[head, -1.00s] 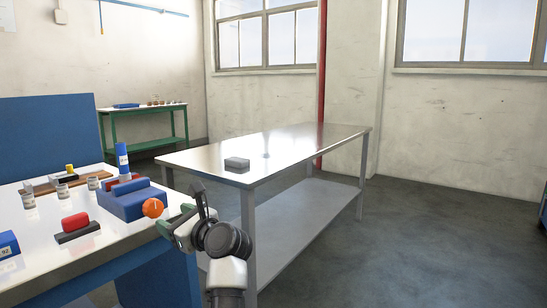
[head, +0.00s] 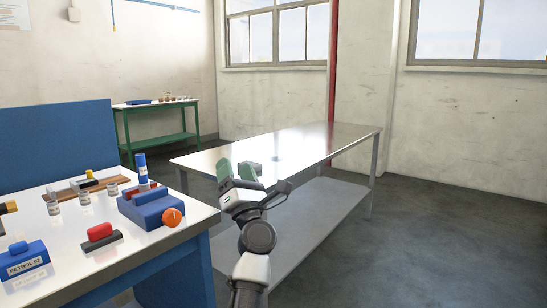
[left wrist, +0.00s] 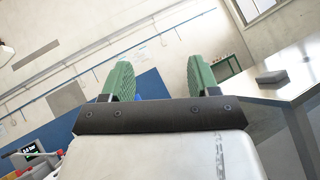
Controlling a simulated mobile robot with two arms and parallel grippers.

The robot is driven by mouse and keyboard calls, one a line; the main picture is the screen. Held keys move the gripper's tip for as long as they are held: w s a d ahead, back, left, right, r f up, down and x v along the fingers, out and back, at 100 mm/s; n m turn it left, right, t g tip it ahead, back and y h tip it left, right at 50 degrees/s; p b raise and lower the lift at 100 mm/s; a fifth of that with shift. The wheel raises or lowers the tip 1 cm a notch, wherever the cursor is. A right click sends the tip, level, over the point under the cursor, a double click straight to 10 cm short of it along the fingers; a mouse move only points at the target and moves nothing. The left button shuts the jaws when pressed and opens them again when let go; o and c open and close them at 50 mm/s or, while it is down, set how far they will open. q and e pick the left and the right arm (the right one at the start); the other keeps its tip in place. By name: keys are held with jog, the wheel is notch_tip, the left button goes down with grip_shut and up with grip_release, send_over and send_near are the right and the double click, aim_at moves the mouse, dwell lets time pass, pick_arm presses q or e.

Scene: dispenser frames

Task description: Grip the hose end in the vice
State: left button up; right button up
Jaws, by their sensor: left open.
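The vice (head: 153,210) is a blue block with an orange knob (head: 172,217) on its right side, at the right end of the white-topped workbench. A blue cylinder (head: 142,168) stands upright just behind it. I cannot pick out a hose end in either view. My left gripper (head: 238,174) is raised right of the vice, apart from it, in front of the steel table. Its green-padded fingers are spread and empty, as the left wrist view (left wrist: 160,82) also shows. My right gripper is not in view.
On the workbench (head: 150,244) are a red-topped dark block (head: 100,234), small jars (head: 84,197) and a blue PETROL 92 block (head: 24,264). A blue panel (head: 58,146) stands behind it. A steel table (head: 318,146) carries a grey box (left wrist: 271,77). Floor at right is clear.

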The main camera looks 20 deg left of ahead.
pick_arm(q)
jog(key=w+d+m+t+h+p, duration=0.1)
jog(key=d+m+h, duration=0.3)
jog(key=m+h, duration=0.4)
jog(key=w+d+m+t+h+p, duration=0.2)
jog(key=w+d+m+t+h, duration=0.1)
jog(key=m+h, duration=0.5)
jog(key=shift+w+d+r+m+t, duration=0.25)
jog(key=shift+w+d+m+t, duration=0.15)
jog(key=shift+m, duration=0.6)
